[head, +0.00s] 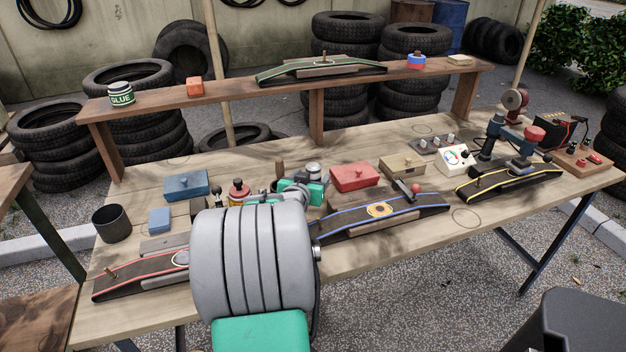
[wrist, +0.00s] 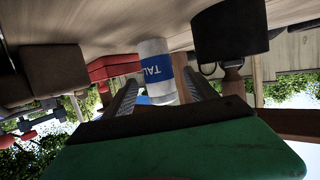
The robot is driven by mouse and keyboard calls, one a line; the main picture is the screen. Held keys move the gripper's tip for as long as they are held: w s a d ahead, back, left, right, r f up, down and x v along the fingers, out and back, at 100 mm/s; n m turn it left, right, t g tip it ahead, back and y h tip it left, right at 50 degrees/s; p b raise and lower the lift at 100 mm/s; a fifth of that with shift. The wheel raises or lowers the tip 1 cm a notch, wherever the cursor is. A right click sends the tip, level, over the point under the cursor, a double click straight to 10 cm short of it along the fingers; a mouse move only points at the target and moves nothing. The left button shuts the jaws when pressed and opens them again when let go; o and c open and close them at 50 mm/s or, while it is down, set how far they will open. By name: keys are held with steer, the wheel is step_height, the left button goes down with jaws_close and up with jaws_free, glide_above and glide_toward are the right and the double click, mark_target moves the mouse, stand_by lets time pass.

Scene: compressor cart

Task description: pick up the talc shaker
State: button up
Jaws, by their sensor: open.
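The talc shaker (wrist: 156,70) is a white cylinder with a blue label reading "TAL" in the wrist view, which looks upside down. It stands on the workbench, its lower label partly out of sight. My gripper (wrist: 160,92) is open, with a dark finger on each side of the shaker's near end. I cannot tell whether either finger touches it. In the head view my green gripper (head: 303,191) is over the middle of the bench, partly behind my grey arm. The shaker's silvery top (head: 314,167) shows just beyond it.
A red box (head: 353,177) stands right of the shaker. A wooden handle (head: 280,170) stands close on its left. A red-capped bottle (head: 239,190) and a blue box (head: 186,185) are further left. A blue-edged tyre strip (head: 380,212) lies in front. A raised shelf (head: 230,89) runs behind.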

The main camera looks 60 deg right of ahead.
steer(key=shift+x, duration=1.15)
steer(key=shift+c, duration=0.5)
jaws_close()
